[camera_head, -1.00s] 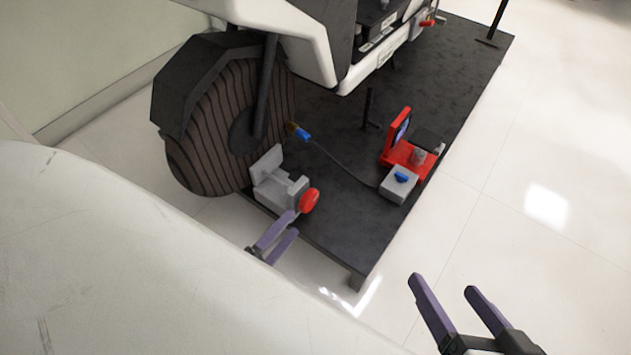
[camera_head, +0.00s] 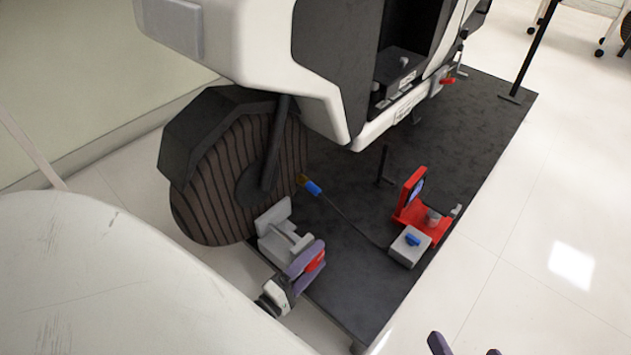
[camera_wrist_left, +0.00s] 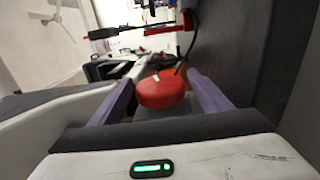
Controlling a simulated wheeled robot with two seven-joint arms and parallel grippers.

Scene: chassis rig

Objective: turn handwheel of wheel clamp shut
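The grey wheel clamp (camera_head: 275,220) stands on the dark platform beside the large ribbed wheel (camera_head: 225,180). Its red handwheel (camera_head: 316,262) faces the front right and is partly hidden by my left gripper (camera_head: 311,258). In the left wrist view the red handwheel (camera_wrist_left: 162,91) lies between the two purple fingers of my left gripper (camera_wrist_left: 162,82), one on each side. The fingers are spread wide, with hardly any gap to the rim; I cannot tell whether they touch it. My right gripper (camera_head: 466,347) shows only its fingertips at the bottom edge, apart and empty.
A red stand (camera_head: 425,212) and a grey box with a blue knob (camera_head: 410,246) sit to the right on the platform (camera_head: 350,285). A cable runs from the box to a blue connector (camera_head: 313,187) by the wheel. The white vehicle body (camera_head: 260,50) overhangs behind.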

